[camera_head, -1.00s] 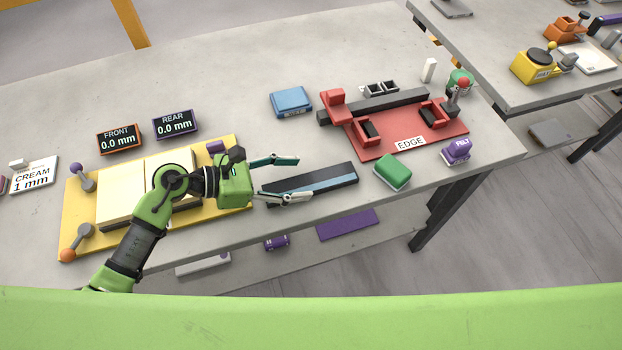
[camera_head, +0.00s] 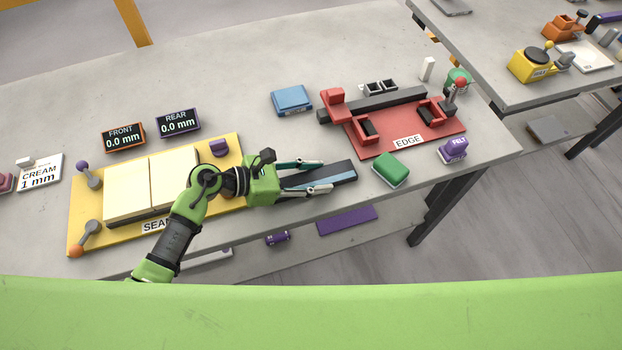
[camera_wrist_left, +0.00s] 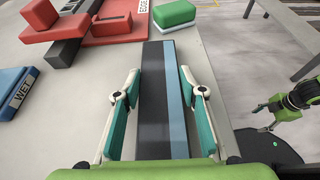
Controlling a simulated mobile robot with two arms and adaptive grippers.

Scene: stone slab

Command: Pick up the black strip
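The black strip (camera_head: 340,172) lies flat on the grey stone slab near its front edge, with a light blue band along one long side. It also shows in the wrist view (camera_wrist_left: 155,95), running away from the camera. My left gripper (camera_head: 327,176) is open over the near end of the strip, one finger along each long side.
A red EDGE fixture (camera_head: 440,130), a green block (camera_head: 390,169) and a purple FELT block (camera_head: 453,149) stand to the right. A blue WET block (camera_head: 291,100) is behind. The yellow board (camera_head: 88,210) with cream panels is at left.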

